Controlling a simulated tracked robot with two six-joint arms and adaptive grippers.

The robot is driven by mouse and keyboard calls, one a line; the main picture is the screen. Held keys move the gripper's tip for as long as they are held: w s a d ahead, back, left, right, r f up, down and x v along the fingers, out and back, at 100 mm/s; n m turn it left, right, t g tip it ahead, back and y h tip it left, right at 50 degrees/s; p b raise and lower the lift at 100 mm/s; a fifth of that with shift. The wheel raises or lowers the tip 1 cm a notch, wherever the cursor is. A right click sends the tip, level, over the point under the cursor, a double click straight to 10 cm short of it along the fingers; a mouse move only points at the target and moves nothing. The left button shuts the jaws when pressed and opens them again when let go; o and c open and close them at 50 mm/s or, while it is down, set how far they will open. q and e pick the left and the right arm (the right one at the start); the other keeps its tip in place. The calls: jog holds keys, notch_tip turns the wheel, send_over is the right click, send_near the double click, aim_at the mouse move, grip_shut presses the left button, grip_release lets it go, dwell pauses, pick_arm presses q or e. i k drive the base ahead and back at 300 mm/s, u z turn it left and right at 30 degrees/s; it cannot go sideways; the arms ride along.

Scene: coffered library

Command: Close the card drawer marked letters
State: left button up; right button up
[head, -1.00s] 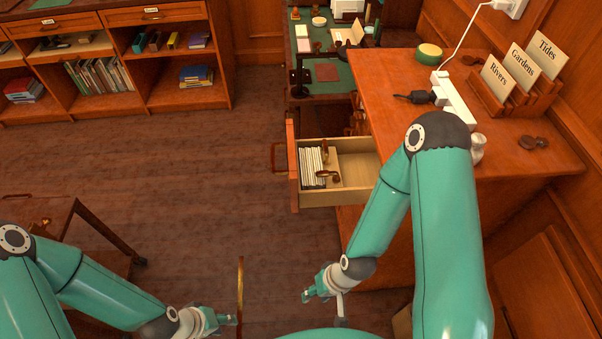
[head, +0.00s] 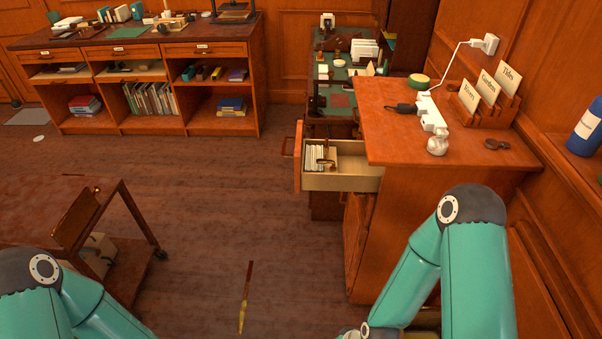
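A wooden drawer (head: 350,183) stands pulled out to the left from the tall wooden cabinet (head: 366,230), below its top. Its front panel (head: 298,160) faces left, with a handle (head: 287,147) on it, and any label on that face is hidden. White cards (head: 315,158) and a small brown object stand inside at the front end. My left arm is at the bottom left and my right arm at the bottom right.
The cabinet top holds a power strip (head: 431,112), a card rack (head: 485,100) and a green-yellow round tin (head: 418,82). A low shelf unit (head: 155,80) with labelled drawers stands at the back left. A wheeled cart (head: 90,215) is at left. The floor between is mostly clear.

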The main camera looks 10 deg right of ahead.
aim_at(348, 157)
jog(key=u, duration=1)
jog(key=i, duration=1.25)
jog(key=z, duration=2.5)
jog(key=i, duration=0.15)
jog(key=u, duration=2.55)
